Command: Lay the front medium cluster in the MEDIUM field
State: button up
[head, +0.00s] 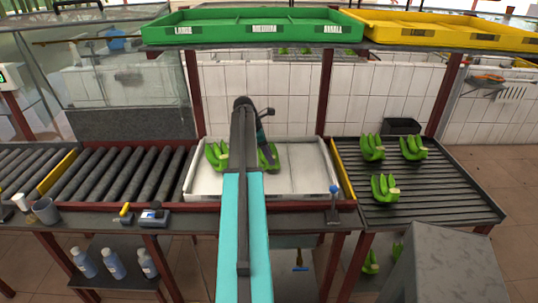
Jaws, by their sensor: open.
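A green tray (190,40) on the high shelf carries the labels LARGE, MEDIUM and SMALL. Its MEDIUM field (263,29) is the middle one. Three green banana clusters are on the right roller table: one in front (384,188), one behind it to the left (372,148) and one behind to the right (413,148). Two more lie in the white tray, one left (216,154) and one right (272,154), partly hidden by my arm. My gripper (266,153) is small and dark beside the right one, open; whether it touches it is unclear.
The white tray (315,170) sits between the left rollers (120,174) and the right roller table (440,205). A yellow tray (450,35) stands on the shelf right of the green one. Posts hold the shelf. A grey block (440,260) stands at front right.

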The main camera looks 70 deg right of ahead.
jog(key=b+v, duration=0.3)
jog(key=v, duration=1.1)
jog(key=shift+s+d+f, duration=0.1)
jog(key=shift+s, duration=0.1)
dwell(0.6)
